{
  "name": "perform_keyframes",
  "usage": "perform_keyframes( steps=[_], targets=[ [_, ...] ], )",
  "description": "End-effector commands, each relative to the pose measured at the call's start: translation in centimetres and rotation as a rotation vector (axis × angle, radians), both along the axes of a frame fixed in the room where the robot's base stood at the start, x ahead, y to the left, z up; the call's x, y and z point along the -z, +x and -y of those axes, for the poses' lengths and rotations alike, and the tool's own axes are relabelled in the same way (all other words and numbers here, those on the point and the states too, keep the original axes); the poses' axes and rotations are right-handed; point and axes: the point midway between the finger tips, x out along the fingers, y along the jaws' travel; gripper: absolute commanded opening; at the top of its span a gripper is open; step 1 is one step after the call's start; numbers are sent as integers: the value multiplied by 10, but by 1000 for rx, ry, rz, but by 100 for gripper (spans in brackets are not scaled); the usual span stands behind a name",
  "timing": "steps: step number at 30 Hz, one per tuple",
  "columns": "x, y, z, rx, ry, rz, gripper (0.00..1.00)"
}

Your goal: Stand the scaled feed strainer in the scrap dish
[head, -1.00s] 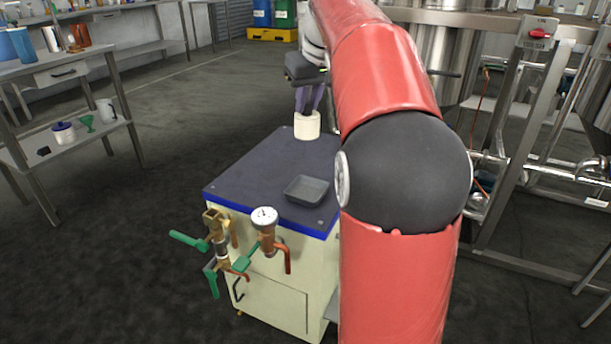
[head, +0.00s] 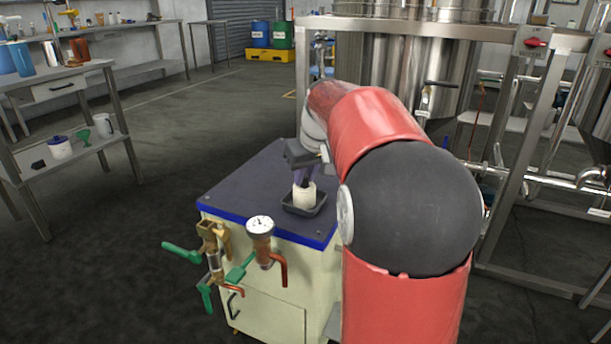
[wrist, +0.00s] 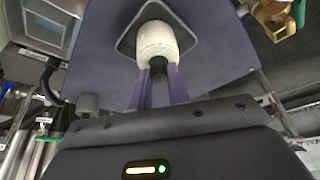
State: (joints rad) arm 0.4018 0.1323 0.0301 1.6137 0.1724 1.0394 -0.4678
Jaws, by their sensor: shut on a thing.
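The feed strainer, a short off-white cylinder (head: 304,194), is upright within the outline of the dark square scrap dish (head: 318,208) on the cart top. My gripper (head: 304,180) is above it, its purple fingers shut on the strainer's upper end. In the wrist view the strainer (wrist: 157,41) shows beyond the fingertips of my gripper (wrist: 161,72), with a dark stem between them. The dish (wrist: 123,46) surrounds the strainer there. The strainer's lower end is hidden, so I cannot tell whether it touches the dish floor.
The dark cart top (head: 240,190) is clear left of the dish. A pressure gauge (head: 260,225) and green-handled valves (head: 210,240) stick out at the cart's front. Steel tanks (head: 405,75) and pipe framing stand behind at right. A bench (head: 70,160) with cups is at left.

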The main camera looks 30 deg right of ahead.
Motion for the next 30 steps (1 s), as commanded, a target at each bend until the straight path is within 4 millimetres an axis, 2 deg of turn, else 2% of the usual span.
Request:
perform_keyframes(
  steps=[9, 10, 14, 23, 26, 30],
  targets=[
    [4, 0, 0, -1, 0, 1, 0],
    [2, 0, 0, -1, 0, 1, 22],
    [2, 0, 0, -1, 0, 0, 39],
    [0, 0, 0, -1, 0, 1, 40],
    [-7, -1, 0, 0, -1, 2, 40],
    [-30, -10, 1, 0, -2, 4, 40]
  ],
)
